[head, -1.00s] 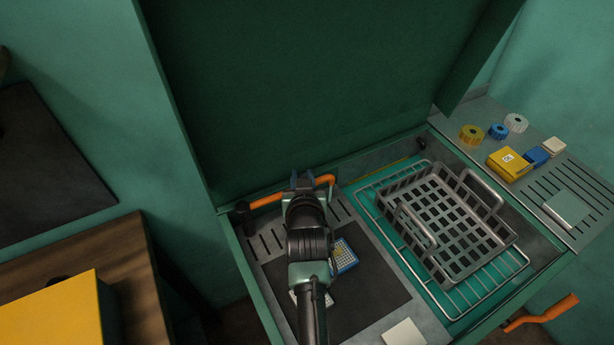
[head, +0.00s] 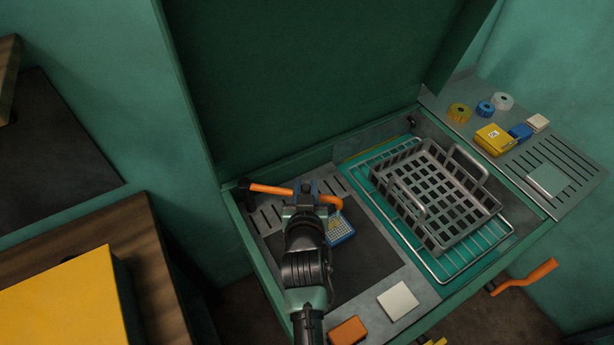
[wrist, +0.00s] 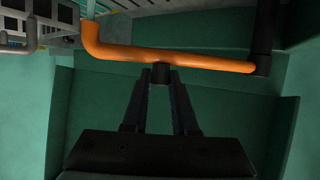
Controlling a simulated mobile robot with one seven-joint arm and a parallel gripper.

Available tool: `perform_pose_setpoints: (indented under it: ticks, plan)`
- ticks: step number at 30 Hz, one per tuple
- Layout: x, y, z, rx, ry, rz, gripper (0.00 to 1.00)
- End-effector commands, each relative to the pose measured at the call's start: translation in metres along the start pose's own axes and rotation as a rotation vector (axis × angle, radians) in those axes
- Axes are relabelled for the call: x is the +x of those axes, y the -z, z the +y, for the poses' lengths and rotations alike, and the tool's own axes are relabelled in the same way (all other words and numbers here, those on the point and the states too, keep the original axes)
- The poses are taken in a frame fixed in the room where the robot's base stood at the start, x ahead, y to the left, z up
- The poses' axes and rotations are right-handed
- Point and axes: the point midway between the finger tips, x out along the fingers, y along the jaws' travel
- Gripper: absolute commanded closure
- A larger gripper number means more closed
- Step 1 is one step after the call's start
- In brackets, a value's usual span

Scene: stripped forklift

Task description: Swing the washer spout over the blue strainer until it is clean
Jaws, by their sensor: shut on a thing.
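The orange washer spout (head: 268,189) runs from a dark post (head: 243,185) at the left of the green basin to a bent tip near the blue strainer. In the wrist view the spout (wrist: 205,61) crosses the top, its bent end at the left. My gripper (head: 305,187) is shut on the short dark knob (wrist: 161,73) under the spout's middle; the fingers also show in the wrist view (wrist: 161,85). The blue strainer (head: 341,232), with a pale, yellowish grid, lies on the dark mat just in front of the tip. My wrist hides its left part.
A grey wire basket (head: 415,205) stands on a rack right of the mat. A white block (head: 398,300) and an orange block (head: 348,331) lie on the front ledge. The right shelf holds rolls and a yellow box (head: 494,139). The raised green lid stands behind.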

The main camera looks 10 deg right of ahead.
Motion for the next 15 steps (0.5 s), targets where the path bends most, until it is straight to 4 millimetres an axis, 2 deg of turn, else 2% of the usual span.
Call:
perform_pose_setpoints:
  ticks: [6,15]
  plan:
    - [-0.0079,-0.0040,-0.0039,-0.001,0.003,-0.002,1.00]
    - [-0.0096,-0.0044,-0.0055,-0.001,0.005,-0.001,1.00]
